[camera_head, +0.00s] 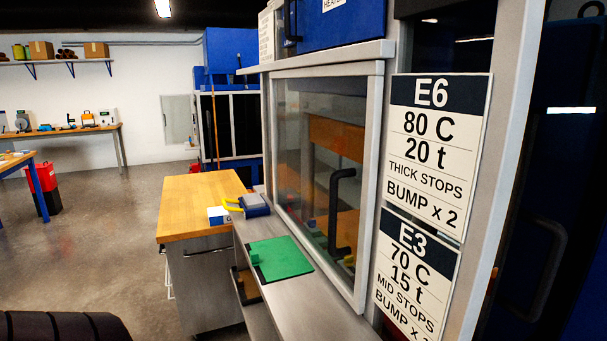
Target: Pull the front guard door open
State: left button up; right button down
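The front guard door (303,140) is a clear panel in a light grey frame, on the front of the machine at the middle of the view. It looks shut. A black upright bar handle (333,215) stands on the panel's right part, bent in at top and bottom. Through the panel I see an orange-brown part and darker shapes, dim and hard to make out. Neither of my grippers is in view, so nothing of mine shows at the handle.
Signs E6 (437,150) and E3 (415,270) are right of the door. Open floor lies left.

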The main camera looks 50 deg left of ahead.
aim_at(374, 70)
jog(key=u, duration=1.7)
